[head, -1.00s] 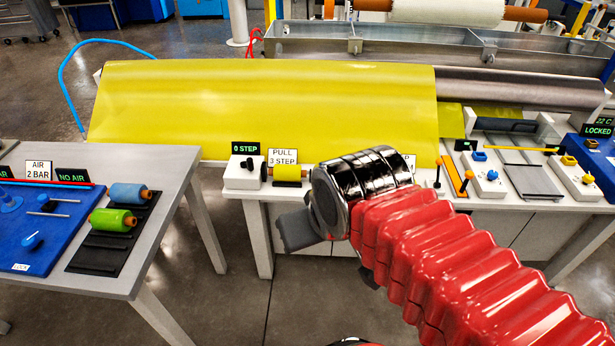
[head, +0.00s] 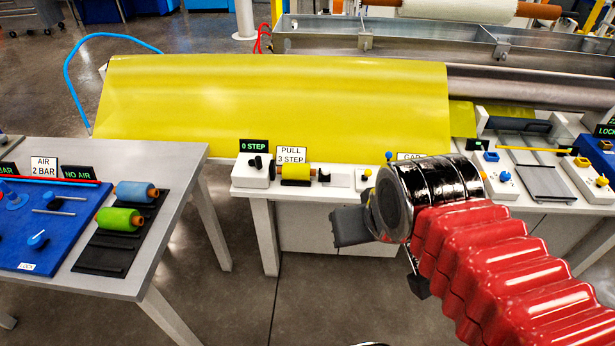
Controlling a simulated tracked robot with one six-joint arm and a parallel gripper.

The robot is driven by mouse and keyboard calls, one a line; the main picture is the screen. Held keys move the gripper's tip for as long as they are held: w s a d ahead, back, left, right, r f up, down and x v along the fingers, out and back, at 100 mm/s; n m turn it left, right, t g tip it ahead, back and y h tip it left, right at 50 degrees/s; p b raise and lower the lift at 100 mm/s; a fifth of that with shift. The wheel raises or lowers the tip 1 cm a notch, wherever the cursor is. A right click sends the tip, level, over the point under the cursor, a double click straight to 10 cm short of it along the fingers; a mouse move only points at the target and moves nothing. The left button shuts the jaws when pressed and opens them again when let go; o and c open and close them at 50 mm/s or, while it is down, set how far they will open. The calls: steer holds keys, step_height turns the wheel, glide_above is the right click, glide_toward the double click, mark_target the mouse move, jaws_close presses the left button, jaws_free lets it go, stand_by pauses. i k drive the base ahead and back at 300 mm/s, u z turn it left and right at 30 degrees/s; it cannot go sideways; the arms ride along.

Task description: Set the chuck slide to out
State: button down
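No part in view is labelled as the chuck slide, and I cannot tell for sure which one it is. On the left table a blue board (head: 62,262) carries a blue round fitting (head: 12,196), thin grey rods and a small blue knob (head: 37,240) above a "LOCK" label. A grey slide-like plate (head: 540,182) lies on the right bench. My gripper (head: 352,226) is at the end of my red-sleeved arm, in front of the white bench and apart from both. Its fingers are seen at a poor angle, so its opening is unclear.
A yellow sheet (head: 270,105) covers the bench's back. A control box (head: 251,174) shows "0 STEP" beside a yellow roller (head: 296,174). Blue (head: 136,191) and green (head: 119,219) rollers lie on a black rack. Open floor separates the left table (head: 180,200) and bench.

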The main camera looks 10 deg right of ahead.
mark_target(324, 176)
steer(key=u, duration=0.05)
steer(key=i, duration=1)
steer(key=z, duration=0.05)
